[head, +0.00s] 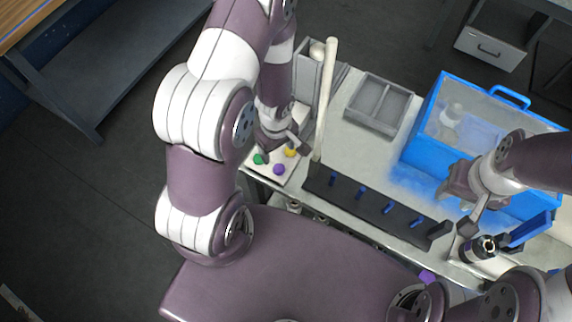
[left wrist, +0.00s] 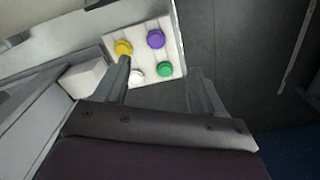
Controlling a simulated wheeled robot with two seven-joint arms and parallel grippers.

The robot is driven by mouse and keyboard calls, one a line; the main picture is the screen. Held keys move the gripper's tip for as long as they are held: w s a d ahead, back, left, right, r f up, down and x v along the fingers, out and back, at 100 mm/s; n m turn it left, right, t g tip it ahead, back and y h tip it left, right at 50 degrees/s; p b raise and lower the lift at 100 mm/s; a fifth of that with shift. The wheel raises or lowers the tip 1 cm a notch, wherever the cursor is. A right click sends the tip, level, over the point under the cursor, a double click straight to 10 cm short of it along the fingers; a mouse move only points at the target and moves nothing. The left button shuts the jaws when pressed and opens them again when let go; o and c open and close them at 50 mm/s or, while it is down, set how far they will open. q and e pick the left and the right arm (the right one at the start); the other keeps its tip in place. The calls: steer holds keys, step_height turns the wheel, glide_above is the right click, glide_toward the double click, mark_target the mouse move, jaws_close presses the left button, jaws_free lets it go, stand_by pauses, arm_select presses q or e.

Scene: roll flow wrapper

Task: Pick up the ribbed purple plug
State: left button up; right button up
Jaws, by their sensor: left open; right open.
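The purple plug (head: 279,169) sits on a small white tray (head: 265,176) at the near left corner of the bench. It also shows in the left wrist view (left wrist: 155,39) at the tray's far edge, with ribbing too small to make out. A yellow plug (left wrist: 123,47), a green plug (left wrist: 165,69) and a white plug (left wrist: 137,70) share the tray. My left gripper (head: 284,148) is open and empty above the tray, its fingers short of the purple plug in the wrist view. My right gripper (head: 468,215) is over the bench's right side, by a dark cylinder (head: 478,249).
A black rack with blue pegs (head: 375,208) lies along the bench's near edge. A pale upright post (head: 326,95) stands close right of my left gripper. A grey divided bin (head: 379,104) and a blue clear-sided box (head: 425,115) stand farther back.

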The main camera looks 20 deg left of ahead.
arm_select(q)
steer(key=b, duration=0.4)
glide_above(280, 168)
steer(key=s, duration=0.1)
step_height(280, 168, down, 7)
steer(key=f, duration=0.3)
steer(key=w+f+b, duration=0.1)
steer(key=f, duration=0.1)
steer(key=shift+f, duration=0.35)
steer(key=shift+s, duration=0.1)
steer(key=c, duration=1.1)
